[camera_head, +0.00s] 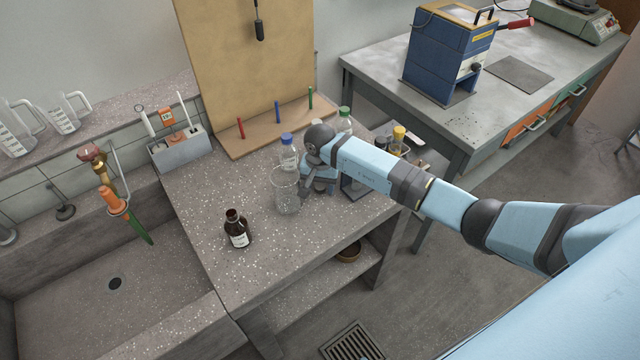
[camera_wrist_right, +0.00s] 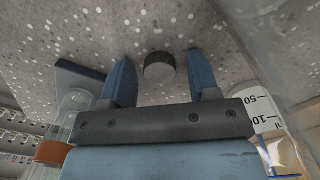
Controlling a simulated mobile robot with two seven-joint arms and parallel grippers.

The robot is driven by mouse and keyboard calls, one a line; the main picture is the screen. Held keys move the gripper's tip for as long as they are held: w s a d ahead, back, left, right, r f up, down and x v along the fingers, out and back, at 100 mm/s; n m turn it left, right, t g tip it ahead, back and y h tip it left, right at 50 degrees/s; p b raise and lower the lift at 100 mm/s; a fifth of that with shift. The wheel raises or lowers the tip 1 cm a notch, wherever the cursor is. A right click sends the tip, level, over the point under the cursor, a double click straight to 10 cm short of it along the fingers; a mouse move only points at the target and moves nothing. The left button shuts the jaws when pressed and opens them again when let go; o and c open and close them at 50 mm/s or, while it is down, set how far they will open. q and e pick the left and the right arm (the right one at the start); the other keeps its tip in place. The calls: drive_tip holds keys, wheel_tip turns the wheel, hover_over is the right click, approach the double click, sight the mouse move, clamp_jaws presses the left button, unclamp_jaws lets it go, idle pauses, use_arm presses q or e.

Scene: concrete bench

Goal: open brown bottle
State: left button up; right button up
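The brown bottle (camera_head: 238,230) stands upright on the speckled bench near the sink edge, with a white label. Its narrow neck looks brown and bare, with no dark cap seen on it. My right gripper (camera_head: 308,192) is low over the bench to the right of the bottle, partly behind a glass beaker. In the right wrist view its two blue fingers (camera_wrist_right: 161,60) are apart. A small dark round cap (camera_wrist_right: 160,68) is between them, touching neither finger. The cap is hidden in the head view. My left gripper is not in view.
A clear glass beaker (camera_head: 285,192) stands beside my right gripper. A blue-capped bottle (camera_head: 288,150) and a green-capped bottle (camera_head: 344,118) are behind. The sink (camera_head: 150,275) lies to the left. Bench around the brown bottle is clear.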

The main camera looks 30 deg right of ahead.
sight(321, 187)
drive_tip(key=shift+r, duration=0.1)
drive_tip(key=shift+r+p, duration=0.25)
drive_tip(key=shift+p, duration=0.1)
wheel_tip(321, 187, up, 12)
drive_tip(key=b, duration=0.1)
drive_tip(key=shift+f, duration=0.15)
drive_tip(key=shift+s+f, duration=0.1)
drive_tip(key=shift+s, duration=0.05)
